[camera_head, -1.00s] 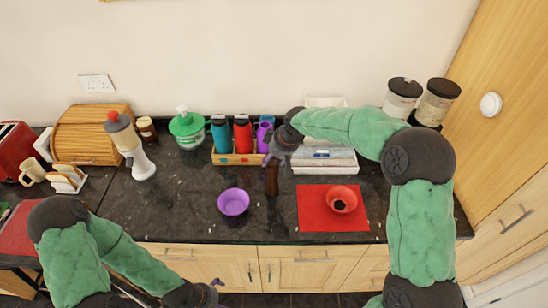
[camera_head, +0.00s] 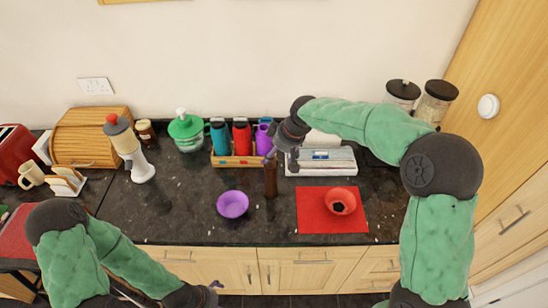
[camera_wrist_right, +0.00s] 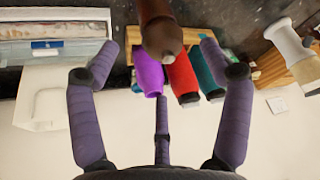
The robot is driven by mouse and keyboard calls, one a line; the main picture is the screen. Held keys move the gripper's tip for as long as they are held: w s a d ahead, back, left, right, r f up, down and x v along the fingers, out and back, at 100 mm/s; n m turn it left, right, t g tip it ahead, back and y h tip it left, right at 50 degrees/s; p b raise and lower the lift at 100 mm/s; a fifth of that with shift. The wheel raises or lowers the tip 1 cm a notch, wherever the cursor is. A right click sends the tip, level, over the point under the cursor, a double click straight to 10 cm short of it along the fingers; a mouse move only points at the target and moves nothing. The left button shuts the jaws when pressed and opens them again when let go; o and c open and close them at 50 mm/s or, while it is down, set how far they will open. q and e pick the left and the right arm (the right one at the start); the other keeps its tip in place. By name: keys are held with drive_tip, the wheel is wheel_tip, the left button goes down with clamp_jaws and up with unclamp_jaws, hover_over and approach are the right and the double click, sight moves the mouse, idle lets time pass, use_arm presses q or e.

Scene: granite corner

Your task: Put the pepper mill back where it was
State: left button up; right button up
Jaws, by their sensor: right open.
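The pepper mill (camera_head: 270,180), dark brown and slim, stands upright on the dark granite counter, between the purple bowl (camera_head: 233,204) and the red mat (camera_head: 310,222). My right gripper (camera_head: 277,152) is by the mill's top, just behind and to its right in the head view. In the right wrist view the mill's rounded brown top (camera_wrist_right: 162,38) shows between the spread, empty fingers, apart from them. My left gripper (camera_head: 210,294) hangs low in front of the cabinets, away from the mill; its fingers are too small to read.
Behind the mill, a wooden rack (camera_head: 238,161) holds blue, red and purple bottles. A white tray with a box (camera_head: 322,160) lies to the right. A red bowl (camera_head: 340,200) sits on the mat. Counter left of the purple bowl is clear.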

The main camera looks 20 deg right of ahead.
drive_tip(key=v, duration=0.6)
drive_tip(key=shift+s+r, duration=0.1)
drive_tip(key=shift+r, duration=0.05)
idle(0.3)
